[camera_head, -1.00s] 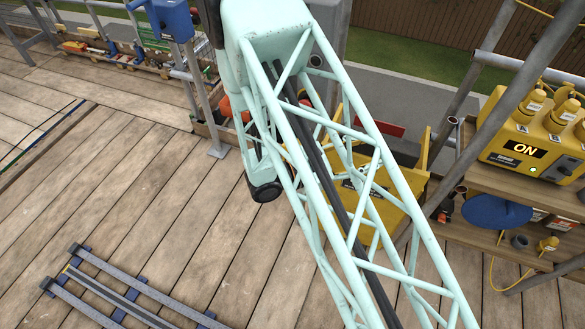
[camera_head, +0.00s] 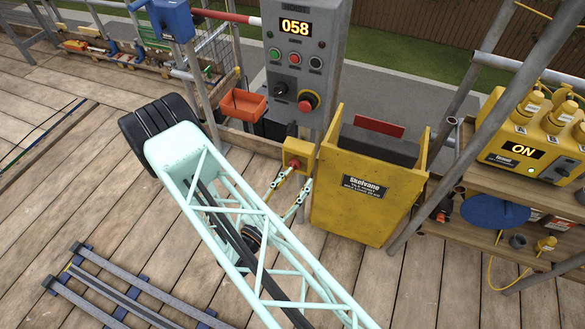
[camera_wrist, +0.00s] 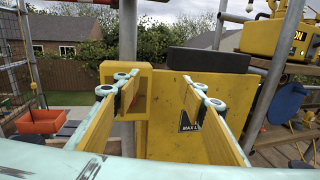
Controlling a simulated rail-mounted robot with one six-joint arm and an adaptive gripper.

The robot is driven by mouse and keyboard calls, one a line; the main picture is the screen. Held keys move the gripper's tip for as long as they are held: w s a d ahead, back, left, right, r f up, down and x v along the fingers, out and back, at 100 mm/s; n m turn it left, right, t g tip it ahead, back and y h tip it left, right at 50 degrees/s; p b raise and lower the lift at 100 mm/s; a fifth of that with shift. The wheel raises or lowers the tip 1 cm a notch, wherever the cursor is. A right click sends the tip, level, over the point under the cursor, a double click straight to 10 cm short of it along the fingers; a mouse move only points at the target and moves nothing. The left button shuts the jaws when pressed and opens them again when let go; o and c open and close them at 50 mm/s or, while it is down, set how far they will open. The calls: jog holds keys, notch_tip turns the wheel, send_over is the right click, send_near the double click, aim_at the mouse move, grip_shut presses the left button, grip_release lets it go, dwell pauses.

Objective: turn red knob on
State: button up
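A red knob (camera_head: 308,101) sits on a yellow ring at the lower right of the grey control panel (camera_head: 325,65), which shows "058". A small yellow box (camera_head: 298,147) below the panel has a red part on its front, partly hidden by a finger. I cannot tell which red piece the task means. My gripper (camera_head: 298,174) is open and empty, just in front of this box. In the wrist view my gripper (camera_wrist: 158,86) has its fingers wide apart.
A yellow chute (camera_head: 350,215) stands right of the box. An orange tray (camera_head: 243,105) hangs left of the panel. A yellow machine reading "ON" (camera_head: 500,150) is on a wooden shelf at right. Rails (camera_head: 120,290) lie on the deck at lower left.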

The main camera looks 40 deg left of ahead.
aim_at(294, 166)
jog(key=s+a+f+n+y, duration=0.2)
jog(key=s+a+f+y, duration=0.1)
jog(key=s+f, duration=0.3)
jog(key=shift+a+n+g, duration=0.35)
jog(key=shift+n+g, duration=0.05)
jog(key=shift+w+f, duration=0.1)
jog(key=x, duration=1.3)
jog(key=shift+w+a, duration=0.15)
jog(key=shift+a, duration=0.1)
dwell(0.3)
jog(key=c, duration=0.8)
